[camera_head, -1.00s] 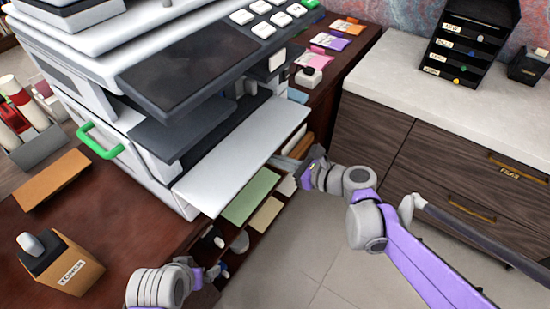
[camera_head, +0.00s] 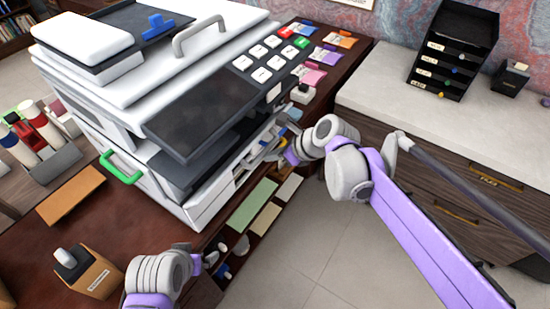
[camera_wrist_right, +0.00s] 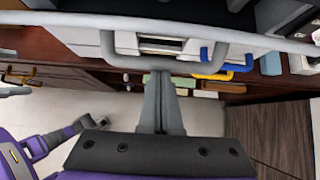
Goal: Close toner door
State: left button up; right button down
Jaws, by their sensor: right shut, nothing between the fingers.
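The copier (camera_head: 130,165) stands on the desk. Its white toner door (camera_head: 215,200) shows along the lower front as a narrow, steep white face, no longer a broad flat shelf. Whether it is fully flush is unclear; coloured parts still show in the gap near its right end. My right gripper (camera_head: 289,156) is shut and empty at the right end of the copier's front. In the right wrist view its fingers (camera_wrist_right: 163,105) point at a grey U-shaped bar (camera_wrist_right: 165,62); contact is unclear. My left gripper (camera_head: 207,262) is low at the desk's front edge; its fingers are too small to judge.
A toner box (camera_head: 95,280) and a brown slab (camera_head: 70,196) lie on the desk at left. Open shelves with paper stacks (camera_head: 252,205) lie below the copier's front. A cabinet (camera_head: 470,180) stands at right. The floor (camera_head: 310,245) between is clear.

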jog(key=shift+w+a+r+p, duration=0.3)
jog(key=shift+a+r, duration=0.1)
jog(key=shift+r, duration=0.35)
jog(key=shift+w+a+r+p, duration=0.2)
jog(key=shift+w+a+r, duration=0.15)
jog(key=shift+r, duration=0.4)
jog(key=shift+a, duration=0.1)
